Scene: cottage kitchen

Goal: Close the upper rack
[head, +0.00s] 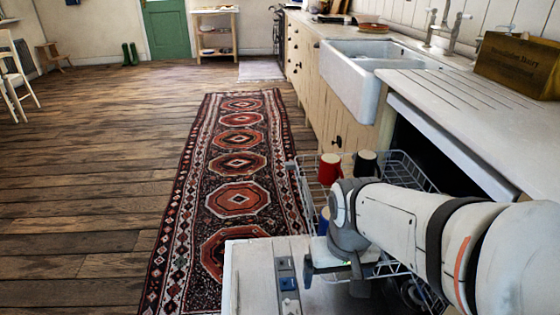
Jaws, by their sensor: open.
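The upper rack (404,172) is a grey wire basket. It is pulled out from the dark dishwasher opening (428,150) under the counter, at the lower right of the head view. A red mug (330,169), a dark mug (365,162) and a blue item (324,221) are in or by it. My gripper (334,272) is open, pointing down at the rack's near left part. My arm hides much of the rack's right and near side. I cannot tell whether the fingers touch the wire.
The dishwasher's pale door (250,262) is lowered in front. The counter (455,100) with a white sink (350,85) and a wooden box (518,65) runs along the right. A patterned runner (238,140) lies on the wooden floor, which is open to the left.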

